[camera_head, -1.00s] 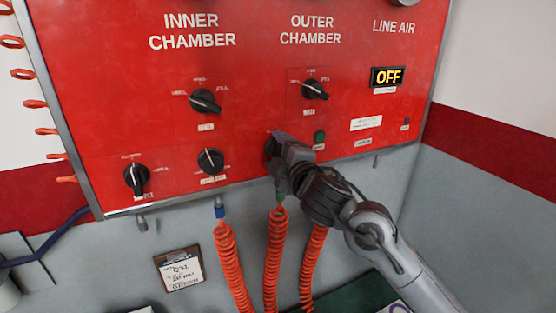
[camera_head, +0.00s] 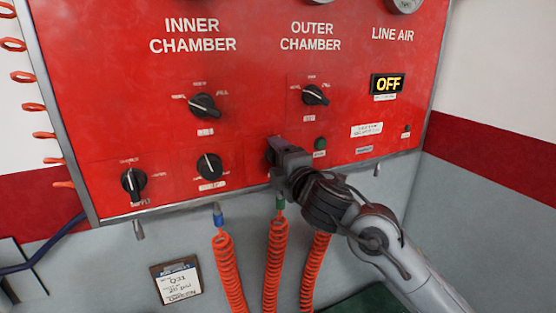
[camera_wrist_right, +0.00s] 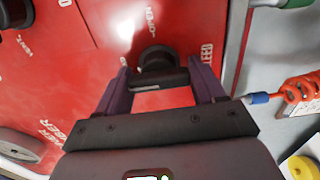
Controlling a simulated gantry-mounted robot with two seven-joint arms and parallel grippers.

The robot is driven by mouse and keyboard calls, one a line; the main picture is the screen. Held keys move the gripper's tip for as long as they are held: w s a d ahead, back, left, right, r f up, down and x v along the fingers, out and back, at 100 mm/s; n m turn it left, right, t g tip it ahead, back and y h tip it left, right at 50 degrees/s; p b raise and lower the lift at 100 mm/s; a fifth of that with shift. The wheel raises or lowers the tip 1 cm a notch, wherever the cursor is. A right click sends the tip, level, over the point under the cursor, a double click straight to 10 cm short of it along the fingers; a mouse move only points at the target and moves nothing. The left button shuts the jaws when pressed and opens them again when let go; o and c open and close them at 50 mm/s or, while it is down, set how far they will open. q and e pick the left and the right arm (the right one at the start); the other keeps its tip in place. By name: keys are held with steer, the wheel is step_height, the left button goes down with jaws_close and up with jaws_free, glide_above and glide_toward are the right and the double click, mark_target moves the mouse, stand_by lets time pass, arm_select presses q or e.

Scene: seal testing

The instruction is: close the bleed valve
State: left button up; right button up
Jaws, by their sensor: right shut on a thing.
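The bleed valve is a black knob (camera_wrist_right: 157,60) on the red panel (camera_head: 255,80), with "BLEED" lettering beside it in the wrist view. My right gripper (camera_wrist_right: 160,76) is shut on it, one purple-grey finger on each side of its handle bar. In the head view my right gripper (camera_head: 273,152) reaches the panel's lower part, below and left of the outer chamber knob. It hides most of the valve there, so the handle's angle is hard to read in that view. My left gripper is not in view.
Other black knobs sit at the inner chamber (camera_head: 204,106), outer chamber (camera_head: 315,95), lower left (camera_head: 133,183) and lower middle (camera_head: 209,166). A green button (camera_head: 320,144) is right of my gripper. Orange coiled hoses (camera_head: 229,270) hang below. The line air display (camera_head: 388,84) reads OFF.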

steer(key=o, duration=1)
steer(key=shift+c, duration=0.2)
steer(key=b+v, duration=0.2)
steer(key=v, duration=0.8)
steer(key=shift+s+d, duration=0.2)
steer(key=shift+s, duration=0.15)
